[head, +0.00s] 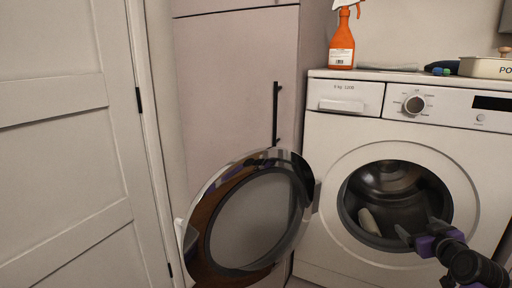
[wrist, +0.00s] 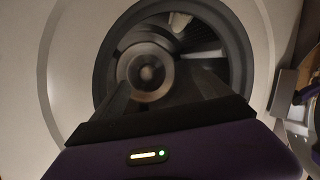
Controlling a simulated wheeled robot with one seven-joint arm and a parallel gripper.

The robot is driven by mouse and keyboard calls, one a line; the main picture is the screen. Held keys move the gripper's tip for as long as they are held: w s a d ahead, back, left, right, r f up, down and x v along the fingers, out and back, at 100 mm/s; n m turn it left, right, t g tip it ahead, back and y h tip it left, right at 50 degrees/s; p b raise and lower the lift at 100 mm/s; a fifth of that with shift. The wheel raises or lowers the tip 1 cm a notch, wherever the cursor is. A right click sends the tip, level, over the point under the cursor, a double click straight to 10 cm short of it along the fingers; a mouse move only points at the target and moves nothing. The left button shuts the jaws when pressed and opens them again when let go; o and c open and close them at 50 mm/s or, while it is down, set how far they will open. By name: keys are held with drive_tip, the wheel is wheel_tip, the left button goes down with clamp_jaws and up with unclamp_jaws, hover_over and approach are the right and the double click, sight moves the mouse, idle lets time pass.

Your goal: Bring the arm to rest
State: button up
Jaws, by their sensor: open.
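My gripper (head: 419,230) is at the lower right of the head view, in front of the washing machine (head: 328,228). Its fingers are apart with nothing seen between them. They point at the open round drum mouth (head: 392,178); I cannot tell whether the tips are past the rim. In the wrist view my gripper (wrist: 165,88) shows both dark fingers before the drum (wrist: 145,70). A pale item (head: 370,222) lies low in the drum, partly unclear. The round door (head: 205,262) hangs open to the left of the machine.
A tall cabinet (head: 225,90) with a black handle stands behind the open door. A white panelled door (head: 65,140) is at the left. An orange spray bottle (head: 342,45) and a white container (head: 487,67) stand on the machine top. The open door blocks room on the left.

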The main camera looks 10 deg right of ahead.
drive_tip(key=s+a+f, duration=1.4)
drive_tip(key=f, duration=0.2)
drive_tip(key=s+a+y, duration=0.1)
drive_tip(key=s+a, duration=0.6)
drive_tip(key=s, duration=0.4)
drive_tip(key=s+a+y, duration=0.1)
drive_tip(key=s+a, duration=0.6)
drive_tip(key=s, duration=0.4)
drive_tip(key=s+a+r+y, duration=0.1)
drive_tip(key=s+a+r, duration=0.2)
drive_tip(key=s+r, duration=0.3)
drive_tip(key=s+a+r+y, duration=0.1)
drive_tip(key=s+a+r, duration=0.3)
drive_tip(key=s, duration=0.5)
wheel_tip(320, 180, up, 23)
drive_tip(key=p, duration=2.2)
drive_tip(key=shift+r+t+p, duration=0.15)
drive_tip(key=shift+t+p, duration=0.15)
drive_tip(key=shift+t, duration=0.1)
